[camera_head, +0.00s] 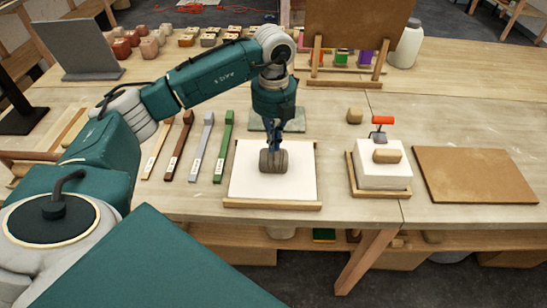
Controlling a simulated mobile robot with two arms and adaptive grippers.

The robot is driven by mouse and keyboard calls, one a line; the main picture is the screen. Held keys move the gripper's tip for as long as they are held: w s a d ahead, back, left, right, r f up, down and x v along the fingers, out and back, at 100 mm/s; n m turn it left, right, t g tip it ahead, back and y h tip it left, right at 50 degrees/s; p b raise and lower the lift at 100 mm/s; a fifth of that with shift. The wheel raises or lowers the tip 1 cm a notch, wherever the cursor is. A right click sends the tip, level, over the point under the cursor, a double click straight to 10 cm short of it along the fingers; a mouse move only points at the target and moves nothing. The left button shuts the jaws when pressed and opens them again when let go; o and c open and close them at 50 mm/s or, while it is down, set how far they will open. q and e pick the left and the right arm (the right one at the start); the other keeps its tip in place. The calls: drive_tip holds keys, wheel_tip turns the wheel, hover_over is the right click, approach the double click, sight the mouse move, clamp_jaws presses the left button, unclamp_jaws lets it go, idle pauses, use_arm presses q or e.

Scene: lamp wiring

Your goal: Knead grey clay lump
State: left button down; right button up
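The grey clay lump (267,163) sits on a white board (302,186) with a wooden front strip, near the middle of the table. It is a squat, dark grey-brown block. My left gripper (273,149) points straight down over the lump, and its dark blue fingers reach its top. The fingers look close together, but I cannot tell whether they are shut or hold the clay. The lump rests on or very near the board. My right gripper is not in view.
Several coloured bars (223,147) lie left of the board. A wooden stand (343,81) and a white jar (407,44) stand behind.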

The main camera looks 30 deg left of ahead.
use_arm(q)
drive_tip(key=shift+f, duration=0.3)
drive_tip(key=shift+f+b, duration=0.65)
drive_tip(key=shift+f, duration=0.2)
drive_tip(key=shift+s, duration=0.1)
drive_tip(key=shift+r+p, duration=0.55)
drive_tip(key=shift+r, duration=0.55)
drive_tip(key=shift+f, duration=0.15)
